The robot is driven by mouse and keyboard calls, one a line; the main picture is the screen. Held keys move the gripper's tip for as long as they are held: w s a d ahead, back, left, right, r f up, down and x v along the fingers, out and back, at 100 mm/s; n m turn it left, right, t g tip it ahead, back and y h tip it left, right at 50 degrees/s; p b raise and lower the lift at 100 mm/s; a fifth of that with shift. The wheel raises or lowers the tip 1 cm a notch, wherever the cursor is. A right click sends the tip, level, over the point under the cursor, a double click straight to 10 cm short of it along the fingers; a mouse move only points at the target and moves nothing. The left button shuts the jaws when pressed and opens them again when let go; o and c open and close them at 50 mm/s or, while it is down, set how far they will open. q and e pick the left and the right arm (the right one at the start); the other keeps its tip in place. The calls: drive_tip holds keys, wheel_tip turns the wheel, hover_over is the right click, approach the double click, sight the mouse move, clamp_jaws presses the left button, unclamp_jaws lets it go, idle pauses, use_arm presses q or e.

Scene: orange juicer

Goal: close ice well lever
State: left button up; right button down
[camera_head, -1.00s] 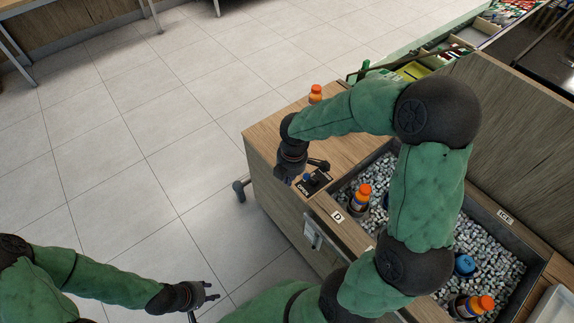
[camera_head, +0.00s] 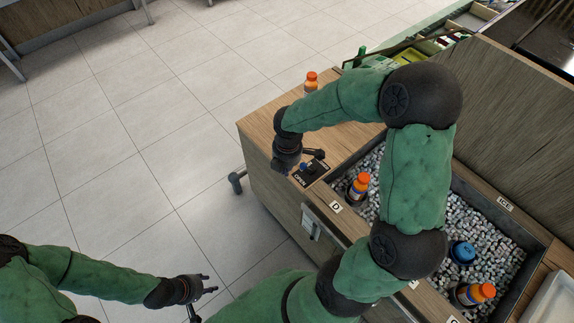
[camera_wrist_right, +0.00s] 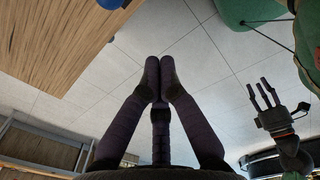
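The lever's black plate (camera_head: 311,173) lies on the wooden counter corner, with an OPEN label at its near end. A blue knob (camera_head: 303,168) shows on it, close to my right gripper. My right gripper (camera_head: 285,168) is at the counter's left edge beside the plate; its fingers are mostly hidden in the head view. In the right wrist view its dark fingers (camera_wrist_right: 160,75) are together with nothing between them. A blue round part (camera_wrist_right: 112,3) shows at that view's top edge, apart from them. My left gripper (camera_head: 206,285) hangs over the floor, fingers spread and empty.
The ice well (camera_head: 485,235) holds several bottles, including an orange-capped one (camera_head: 359,188) close to the plate. Another orange-capped bottle (camera_head: 311,82) stands on the counter behind my right forearm. The tiled floor (camera_head: 140,150) at left is clear.

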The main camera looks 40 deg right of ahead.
sight(307, 168)
drive_tip(key=d+f+b, duration=0.1)
drive_tip(key=d, duration=0.1)
drive_tip(key=d+f+b, duration=0.1)
drive_tip(key=f, duration=0.1)
drive_tip(key=shift+d+f, duration=0.15)
drive_tip(key=shift+d, duration=0.2)
idle(0.3)
